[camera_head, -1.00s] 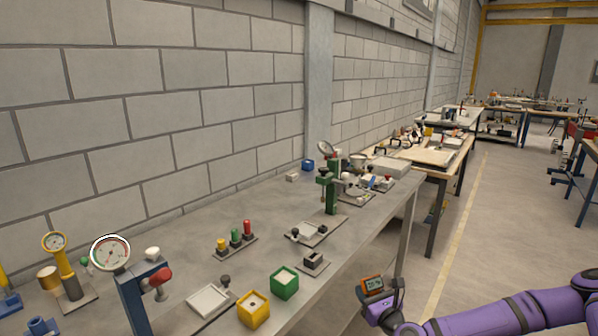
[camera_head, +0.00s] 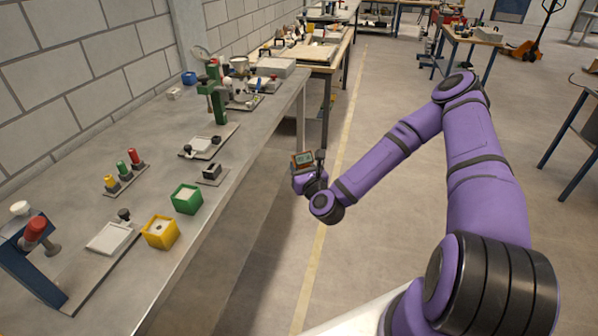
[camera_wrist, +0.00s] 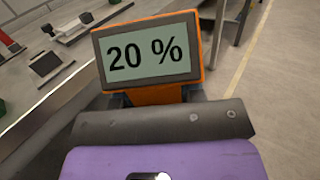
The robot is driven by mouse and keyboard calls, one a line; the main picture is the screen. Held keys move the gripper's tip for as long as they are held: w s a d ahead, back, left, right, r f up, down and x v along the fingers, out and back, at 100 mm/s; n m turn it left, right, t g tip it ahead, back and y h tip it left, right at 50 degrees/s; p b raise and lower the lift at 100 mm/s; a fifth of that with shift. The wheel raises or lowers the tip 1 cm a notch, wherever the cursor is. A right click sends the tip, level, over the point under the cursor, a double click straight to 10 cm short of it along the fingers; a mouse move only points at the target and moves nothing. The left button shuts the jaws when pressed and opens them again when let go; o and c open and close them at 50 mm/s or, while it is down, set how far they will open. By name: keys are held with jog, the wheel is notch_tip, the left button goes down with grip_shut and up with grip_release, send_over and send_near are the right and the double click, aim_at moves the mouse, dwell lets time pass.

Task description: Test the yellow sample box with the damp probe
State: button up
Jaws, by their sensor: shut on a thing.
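The yellow sample box (camera_head: 160,232) stands on the grey bench near its right edge, with a light sample in its open top. My gripper (camera_head: 306,175) is off the bench's right side, over the floor, and apart from the box. It is shut on the damp probe (camera_wrist: 148,52), an orange-cased device whose screen reads "20 %" in the wrist view. The probe (camera_head: 302,159) looks small in the head view. Its tip is hidden, and so are my fingertips.
A green sample box (camera_head: 187,198) stands just behind the yellow one. A white tray plate (camera_head: 110,238) lies left of it. Red, green and yellow pegs (camera_head: 124,172), a green press stand (camera_head: 218,95) and a blue stand (camera_head: 30,260) are also on the bench. The aisle floor is clear.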

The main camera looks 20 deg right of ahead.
jog(key=s+a+r, duration=0.1)
jog(key=a+r, duration=0.7)
jog(key=r, duration=0.5)
jog(key=s+a+r, duration=0.1)
jog(key=a+r, duration=0.7)
jog(key=r, duration=0.5)
jog(key=s+a+r, duration=0.5)
jog(key=s+a, duration=0.2)
jog(key=s, duration=0.4)
jog(key=s+a+r, duration=0.5)
jog(key=s+a, duration=0.1)
jog(key=s, duration=0.5)
jog(key=shift+s+a+r, duration=0.15)
jog(key=shift+a+r, duration=0.2)
